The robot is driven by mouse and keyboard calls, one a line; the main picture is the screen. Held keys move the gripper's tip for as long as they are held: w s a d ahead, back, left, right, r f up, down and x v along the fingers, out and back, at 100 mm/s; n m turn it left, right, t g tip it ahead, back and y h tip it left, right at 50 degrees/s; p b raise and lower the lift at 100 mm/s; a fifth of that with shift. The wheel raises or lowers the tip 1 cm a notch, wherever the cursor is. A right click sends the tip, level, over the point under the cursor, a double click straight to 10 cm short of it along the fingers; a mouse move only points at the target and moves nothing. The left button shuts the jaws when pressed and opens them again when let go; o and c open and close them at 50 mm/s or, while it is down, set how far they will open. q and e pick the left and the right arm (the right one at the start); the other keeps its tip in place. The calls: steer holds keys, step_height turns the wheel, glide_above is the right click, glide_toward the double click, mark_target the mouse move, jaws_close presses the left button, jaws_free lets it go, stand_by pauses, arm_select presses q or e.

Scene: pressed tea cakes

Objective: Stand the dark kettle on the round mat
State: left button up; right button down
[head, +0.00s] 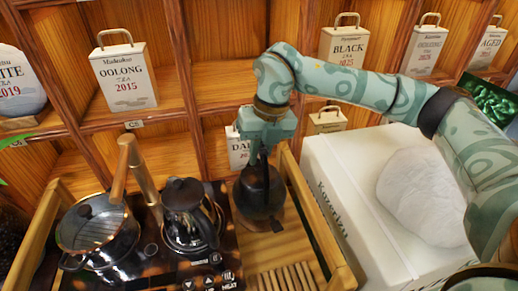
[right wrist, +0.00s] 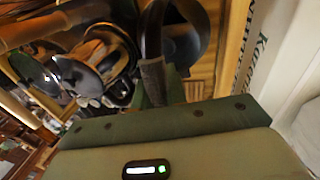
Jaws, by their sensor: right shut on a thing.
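My right gripper (head: 262,152) reaches down from the green arm and is shut on the upright handle of the dark kettle (head: 258,193). The kettle hangs or stands upright over the slatted wooden tray (head: 287,277), right of the black hob; I cannot tell whether its base touches. In the right wrist view the kettle's dark round body (right wrist: 184,38) shows beyond the handle, which runs down between the fingers (right wrist: 155,85). I cannot make out the round mat clearly; a dark patch under the kettle may be mat or shadow. My left gripper is not in view.
A second dark kettle (head: 188,214) stands close left on the black hob (head: 205,276), beside a glass-lidded pot (head: 97,230). The tray's wooden side rail (head: 318,222) and a white box (head: 355,165) lie right. Shelves with tea tins (head: 124,76) stand behind.

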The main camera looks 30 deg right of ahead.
mark_target(257, 177)
steer(key=shift+f+b, duration=0.45)
steer(key=shift+f, duration=1.4)
steer(key=c, duration=1.4)
jaws_free()
steer(key=shift+s+f, duration=0.1)
steer(key=shift+c, duration=0.2)
step_height(257, 177, up, 12)
steer(key=d+p, duration=0.2)
steer(key=p, duration=0.1)
steer(key=shift+s, duration=0.2)
